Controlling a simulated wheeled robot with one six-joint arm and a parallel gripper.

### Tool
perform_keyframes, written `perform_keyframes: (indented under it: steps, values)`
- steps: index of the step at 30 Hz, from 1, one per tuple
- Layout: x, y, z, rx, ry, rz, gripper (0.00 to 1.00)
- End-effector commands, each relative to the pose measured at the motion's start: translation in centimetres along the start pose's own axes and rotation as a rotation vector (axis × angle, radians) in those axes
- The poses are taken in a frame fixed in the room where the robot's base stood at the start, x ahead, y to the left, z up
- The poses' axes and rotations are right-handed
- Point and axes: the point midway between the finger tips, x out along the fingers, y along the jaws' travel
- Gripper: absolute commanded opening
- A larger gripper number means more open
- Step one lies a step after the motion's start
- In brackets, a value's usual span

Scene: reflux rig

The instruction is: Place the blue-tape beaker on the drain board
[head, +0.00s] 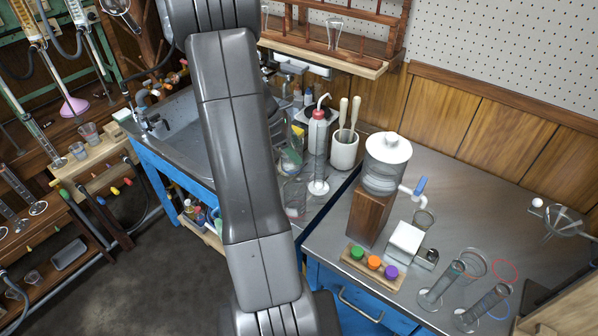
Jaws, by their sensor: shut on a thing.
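My gripper does not show; my grey arm crosses the middle of the view and hides part of the sink area. No beaker with clearly visible blue tape can be made out. A clear glass beaker (294,198) stands just right of my arm, partly hidden by it. The metal surface right of the sink (311,208) may be the drain board, but I cannot tell for sure.
The sink (184,142) lies left of my arm. A wash bottle (317,132) and a white pot (344,152) stand behind the beaker. The dispenser (384,170) on its wooden block, a row of coloured caps (374,263) and cylinders (441,285) crowd the right bench.

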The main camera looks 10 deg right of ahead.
Motion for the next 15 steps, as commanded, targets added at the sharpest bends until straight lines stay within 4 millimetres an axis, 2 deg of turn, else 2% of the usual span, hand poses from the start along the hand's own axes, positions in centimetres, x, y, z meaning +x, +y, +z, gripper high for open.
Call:
perform_keyframes:
  steps: [4, 11, 15]
  values:
    - [2.4, -0.1, -1.4, -0.003, -0.001, -0.004, 0.29]
    - [4.0, 0.0, -2.3, -0.001, 0.000, -0.002, 0.29]
    - [5.6, -0.1, -3.2, -0.002, -0.001, -0.003, 0.29]
